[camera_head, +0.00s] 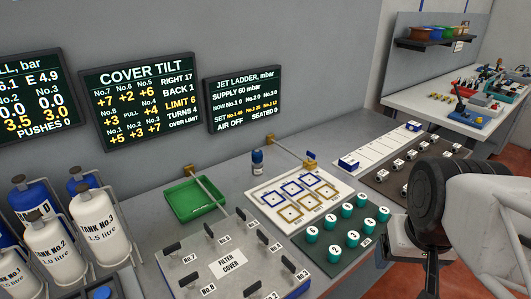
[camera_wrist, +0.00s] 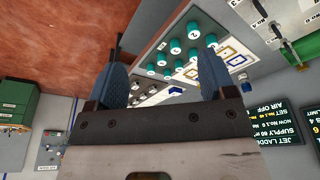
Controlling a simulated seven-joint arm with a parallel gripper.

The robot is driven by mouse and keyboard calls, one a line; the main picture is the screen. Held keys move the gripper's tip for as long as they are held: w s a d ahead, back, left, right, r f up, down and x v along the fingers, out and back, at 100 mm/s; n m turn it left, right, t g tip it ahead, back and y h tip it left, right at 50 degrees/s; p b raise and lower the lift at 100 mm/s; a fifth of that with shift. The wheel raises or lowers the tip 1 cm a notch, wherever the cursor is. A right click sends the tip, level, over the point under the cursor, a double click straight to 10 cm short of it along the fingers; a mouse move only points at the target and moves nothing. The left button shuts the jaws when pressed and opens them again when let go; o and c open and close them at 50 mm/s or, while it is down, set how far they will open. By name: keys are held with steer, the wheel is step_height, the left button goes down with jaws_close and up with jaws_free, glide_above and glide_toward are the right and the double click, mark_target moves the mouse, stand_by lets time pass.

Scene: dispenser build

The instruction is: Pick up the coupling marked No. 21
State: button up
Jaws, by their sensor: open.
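Several small silver-and-white blocks (camera_head: 411,153) stand in rows on a dark brown board (camera_head: 376,177) at the right of the bench in the head view. They may be the couplings, but their markings are too small to read, so I cannot tell which is No. 21. Several teal cylinders with white marked tops (camera_head: 334,251) stand on a dark green mat (camera_head: 318,262) nearer to me. My gripper (camera_wrist: 163,57) is open, with two blue fingers apart and nothing seen held between them. In the head view it is at the lower right, partly hidden by my arm.
A white board with blue and gold squares (camera_head: 262,195) lies behind the teal cylinders. A green tray (camera_head: 190,203), a filter cover (camera_head: 226,262) with upright handles and white tanks (camera_head: 97,222) stand to the left. Another bench (camera_head: 420,101) holds tools at the back right.

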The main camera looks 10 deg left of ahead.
steer(key=shift+o, duration=0.3)
stand_by(0.4)
steer(key=w+a+f+m+g+y, duration=0.1)
steer(key=w+a+m+y, duration=0.35)
steer(key=w+a, duration=0.65)
steer(key=w+a+f+m+g+y, duration=0.1)
steer(key=w+a+m+y, duration=0.3)
steer(key=w, duration=1.4)
steer(key=m+t+y, duration=0.2)
steer(key=m+y, duration=0.3)
steer(key=m, duration=0.6)
glide_toward(257, 162)
steer(key=shift+w+a+f, duration=0.35)
steer(key=shift+w+a, duration=0.2)
steer(key=shift+w, duration=0.05)
steer(key=shift+w+a+f, duration=0.4)
steer(key=shift+w+a, duration=0.15)
steer(key=shift+w, duration=0.1)
steer(key=shift+x, duration=1.3)
